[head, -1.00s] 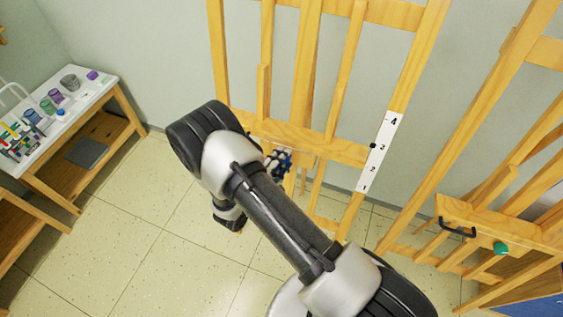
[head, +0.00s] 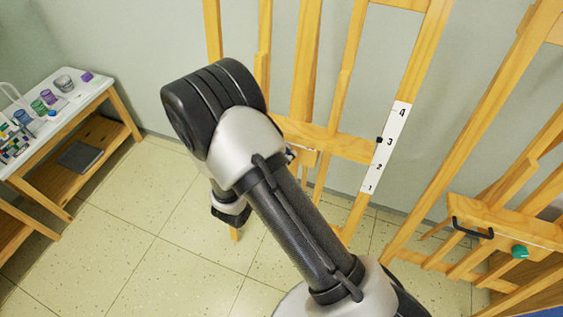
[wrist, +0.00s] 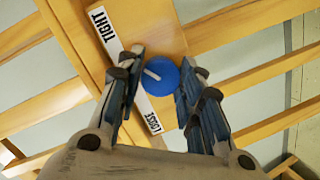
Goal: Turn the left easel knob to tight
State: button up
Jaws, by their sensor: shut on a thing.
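The left easel (head: 350,146) is a wooden frame against the wall in the head view. Its round blue knob (wrist: 161,76) shows in the wrist view, with a white pointer line directed to the upper left. Beside the knob runs a white label strip (wrist: 128,72), with TIGHT at its upper end and LOOSE at its lower end. The pointer lies toward the stretch between the two words. My gripper (wrist: 159,73) is shut on the blue knob, one finger on each side. In the head view my arm hides the knob and nearly all of the gripper.
A white strip with numbers (head: 387,147) is on the left easel's right post. A second easel at the right has a black handle (head: 472,228) and a green knob (head: 520,251). A table with paint jars (head: 62,105) stands at the left. Floor between is clear.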

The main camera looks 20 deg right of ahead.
jog(key=shift+m+b, duration=0.35)
jog(key=shift+m, duration=0.05)
jog(key=o, duration=1.1)
jog(key=shift+c, duration=0.2)
jog(key=v, duration=0.8)
